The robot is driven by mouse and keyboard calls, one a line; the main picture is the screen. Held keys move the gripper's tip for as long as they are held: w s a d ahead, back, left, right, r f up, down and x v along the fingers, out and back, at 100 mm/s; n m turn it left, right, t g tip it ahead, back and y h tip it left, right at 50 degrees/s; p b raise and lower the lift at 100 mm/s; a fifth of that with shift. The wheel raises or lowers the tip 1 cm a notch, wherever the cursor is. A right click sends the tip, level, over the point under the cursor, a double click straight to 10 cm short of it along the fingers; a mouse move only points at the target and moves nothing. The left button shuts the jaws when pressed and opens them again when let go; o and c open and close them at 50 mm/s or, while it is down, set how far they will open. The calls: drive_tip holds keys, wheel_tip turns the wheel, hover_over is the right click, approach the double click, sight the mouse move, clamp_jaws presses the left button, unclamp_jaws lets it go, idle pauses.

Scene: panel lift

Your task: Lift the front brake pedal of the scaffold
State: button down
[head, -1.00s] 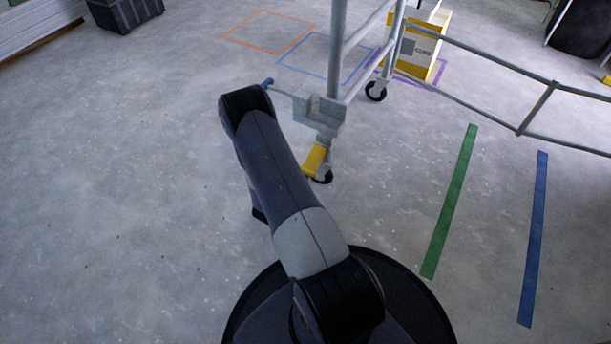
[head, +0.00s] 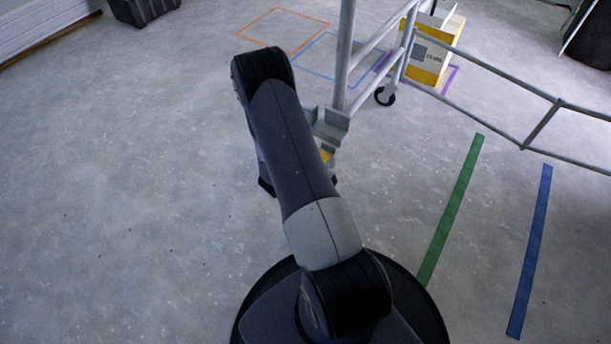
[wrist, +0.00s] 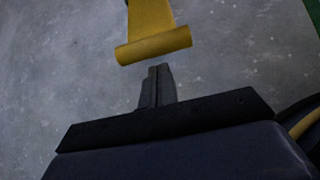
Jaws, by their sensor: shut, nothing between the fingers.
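The front brake pedal (wrist: 152,44) is yellow with a broad rounded lip and fills the top middle of the wrist view. My gripper (wrist: 155,72) is shut and empty, its fingertips just short of the pedal's lip, with a small gap in the picture. In the head view a sliver of the yellow pedal (head: 326,156) shows beside my arm, which hides most of it. The scaffold (head: 345,55) stands behind it, its grey post and bracket rising above the front wheel.
A rear caster (head: 385,96) and a yellow-and-white box (head: 432,55) are at the back right. A grey rail (head: 480,110) runs to the right. Green (head: 452,208) and blue (head: 530,250) floor strips lie at right. The floor at left is clear.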

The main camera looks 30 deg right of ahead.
drive_tip(key=shift+d+r+y, duration=0.25)
drive_tip(key=shift+r+y, duration=0.15)
drive_tip(key=shift+r, duration=0.7)
drive_tip(key=shift+w+r, duration=0.1)
drive_tip(key=shift+w, duration=0.05)
